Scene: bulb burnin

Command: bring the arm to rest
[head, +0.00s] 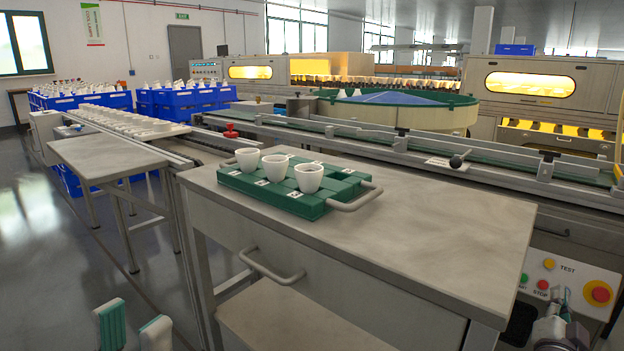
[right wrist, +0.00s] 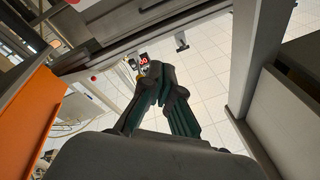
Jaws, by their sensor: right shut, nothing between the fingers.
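My left gripper (head: 133,322) shows at the bottom left of the head view. Its two green-and-pale fingertips stand apart with only floor behind them, so it is open and empty. My right gripper (right wrist: 158,78) fills the middle of the right wrist view. Its dark green fingers meet at the tips, shut with nothing between them. Part of my right arm (head: 560,332) shows at the bottom right of the head view, in front of the control panel; the rest of it is cut off.
A grey workbench (head: 430,235) spans the middle. A green tray (head: 240,187) with three white cups (head: 309,178) sits on it. A control panel (head: 566,285) with buttons is at the right. In the right wrist view, an orange panel (right wrist: 22,112) and a grey post (right wrist: 258,50) flank the gripper.

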